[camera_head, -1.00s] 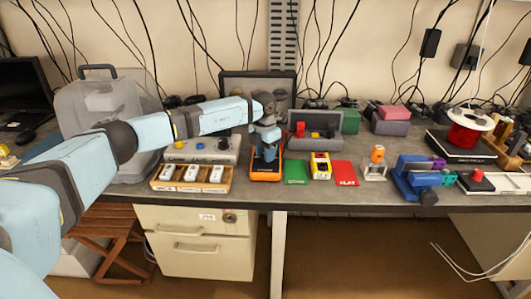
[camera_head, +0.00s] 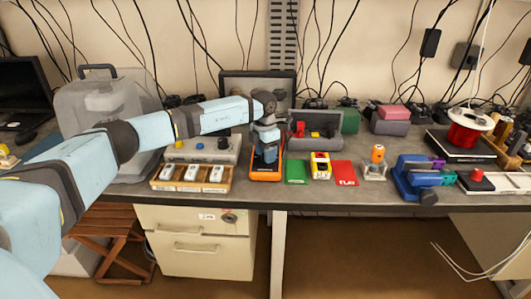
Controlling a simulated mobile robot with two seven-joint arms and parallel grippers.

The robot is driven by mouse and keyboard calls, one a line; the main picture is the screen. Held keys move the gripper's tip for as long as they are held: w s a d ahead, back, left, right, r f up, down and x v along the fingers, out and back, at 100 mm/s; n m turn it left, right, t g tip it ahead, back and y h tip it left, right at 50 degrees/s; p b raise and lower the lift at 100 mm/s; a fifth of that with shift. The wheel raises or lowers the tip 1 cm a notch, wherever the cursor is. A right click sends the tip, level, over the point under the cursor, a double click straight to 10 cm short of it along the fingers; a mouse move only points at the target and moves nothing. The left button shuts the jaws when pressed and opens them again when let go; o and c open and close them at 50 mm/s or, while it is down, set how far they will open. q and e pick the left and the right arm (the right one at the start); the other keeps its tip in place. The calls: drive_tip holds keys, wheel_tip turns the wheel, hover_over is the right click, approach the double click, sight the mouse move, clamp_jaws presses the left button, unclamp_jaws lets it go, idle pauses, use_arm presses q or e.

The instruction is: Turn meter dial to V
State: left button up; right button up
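The meter (camera_head: 266,176) is an orange-framed device with a dark face, lying on the bench at the middle of the front edge. My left arm reaches in from the left. My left gripper (camera_head: 268,151) points down over the meter's face, at or very near its dial. The gripper and wrist hide the dial, so its setting cannot be read. The fingers are too small and dark to tell whether they are open or shut on the dial. My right gripper is not in view.
A wooden tray (camera_head: 158,186) with white pieces and a grey box with knobs (camera_head: 183,150) stand left of the meter. A green card (camera_head: 296,171), a yellow toy (camera_head: 320,166) and a red card (camera_head: 344,173) lie right. A blue vise (camera_head: 412,180) is further right.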

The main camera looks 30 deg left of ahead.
use_arm(q)
drive_tip(key=shift+o, duration=0.5)
drive_tip(key=shift+r, duration=0.1)
wheel_tip(320, 180, up, 14)
drive_tip(key=shift+w+a, duration=0.2)
drive_tip(key=shift+a, duration=0.15)
drive_tip(key=shift+f, duration=0.2)
